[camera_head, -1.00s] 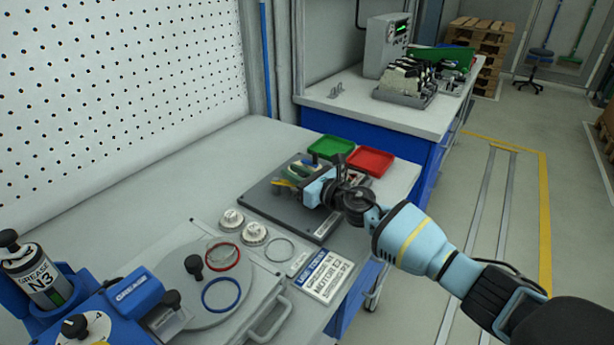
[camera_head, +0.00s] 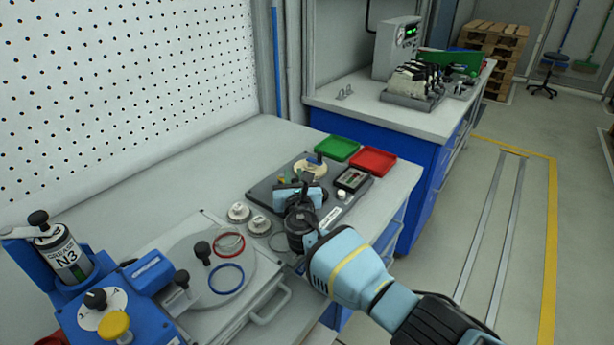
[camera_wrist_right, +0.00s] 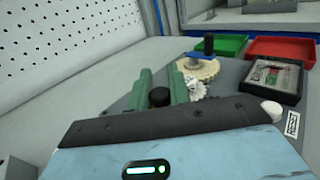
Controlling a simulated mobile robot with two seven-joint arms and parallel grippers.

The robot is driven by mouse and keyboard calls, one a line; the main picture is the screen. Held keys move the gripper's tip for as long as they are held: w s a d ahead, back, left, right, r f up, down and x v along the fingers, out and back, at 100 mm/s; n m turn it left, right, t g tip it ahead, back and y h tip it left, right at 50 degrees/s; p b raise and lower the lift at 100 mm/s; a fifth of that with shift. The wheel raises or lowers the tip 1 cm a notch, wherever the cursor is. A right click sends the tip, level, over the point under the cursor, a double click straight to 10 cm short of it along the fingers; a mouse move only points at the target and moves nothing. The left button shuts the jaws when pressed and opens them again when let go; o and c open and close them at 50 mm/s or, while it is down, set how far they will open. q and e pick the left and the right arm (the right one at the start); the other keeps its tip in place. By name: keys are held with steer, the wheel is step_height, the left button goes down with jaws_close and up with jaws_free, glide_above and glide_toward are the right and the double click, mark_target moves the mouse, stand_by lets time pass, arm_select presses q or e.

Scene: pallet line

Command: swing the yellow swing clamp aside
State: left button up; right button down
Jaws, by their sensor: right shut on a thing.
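My right gripper (camera_head: 292,182) is over the dark fixture plate (camera_head: 262,188) on the bench. In the right wrist view its two green fingers (camera_wrist_right: 160,88) stand on either side of a round black knob (camera_wrist_right: 160,97), shut on it. The knob appears to belong to the yellow swing clamp; the clamp's yellow arm is hidden behind the gripper now. Beyond the fingers are a beige gear (camera_wrist_right: 207,68) with a blue bar and black knob on it, and a smaller white gear (camera_wrist_right: 195,88). My left gripper is not in view.
A green tray (camera_head: 337,148) and a red tray (camera_head: 372,160) stand behind the plate. A dark framed box (camera_head: 352,179) sits on its right. Left are white round parts (camera_head: 239,212), red and blue rings (camera_head: 226,279) and a blue grease unit (camera_head: 150,272).

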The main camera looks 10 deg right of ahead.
steer(key=shift+a+r+m+h, duration=0.1)
steer(key=shift+a+m+h, duration=0.1)
steer(key=shift+m+h, duration=0.4)
steer(key=c, duration=1.3)
jaws_free()
steer(key=shift+s, duration=0.2)
